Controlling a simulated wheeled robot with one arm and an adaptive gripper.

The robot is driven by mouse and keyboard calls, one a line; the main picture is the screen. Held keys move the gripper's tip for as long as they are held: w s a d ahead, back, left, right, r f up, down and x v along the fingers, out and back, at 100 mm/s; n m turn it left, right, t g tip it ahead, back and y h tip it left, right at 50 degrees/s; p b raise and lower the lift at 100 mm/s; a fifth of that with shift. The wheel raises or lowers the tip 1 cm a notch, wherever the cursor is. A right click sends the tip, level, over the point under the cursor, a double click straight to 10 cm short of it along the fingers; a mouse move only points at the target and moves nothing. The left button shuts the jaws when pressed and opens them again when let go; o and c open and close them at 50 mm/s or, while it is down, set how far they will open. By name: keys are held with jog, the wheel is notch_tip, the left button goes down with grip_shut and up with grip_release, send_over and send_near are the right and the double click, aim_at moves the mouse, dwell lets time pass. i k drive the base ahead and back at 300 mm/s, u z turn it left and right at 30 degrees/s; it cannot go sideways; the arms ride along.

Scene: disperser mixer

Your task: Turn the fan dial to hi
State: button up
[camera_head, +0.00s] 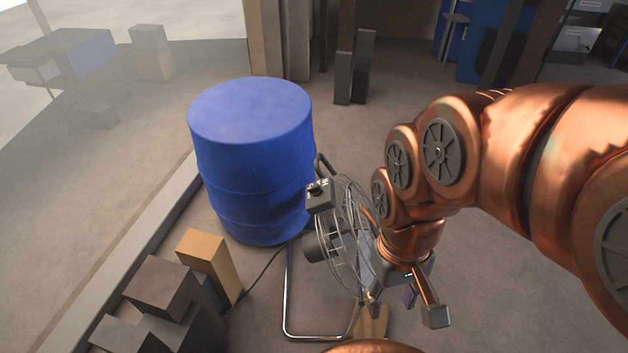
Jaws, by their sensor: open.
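A floor fan with a round wire cage (345,240) stands on a bent metal tube stand (287,290) in the middle of the view. A small grey control box (319,203) sits at the upper left of the cage. The dark fan dial (316,189) appears on top of this box, with small light markings around it; its setting is too small to read. My gripper (405,308) is open and empty, to the right of the cage and lower in the picture than the control box. It is apart from the dial. My arm hides part of the cage's right side.
A blue drum (253,160) stands close behind the fan to the left. A tan box (209,264) and dark blocks (165,290) are at lower left. A dark cable (262,270) runs along the floor. Floor at right below my arm is clear.

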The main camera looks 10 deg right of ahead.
aim_at(315, 190)
jog(key=z, duration=0.05)
jog(key=k, duration=0.6)
jog(key=u, duration=0.75)
jog(key=i, duration=1.2)
jog(key=z, duration=0.3)
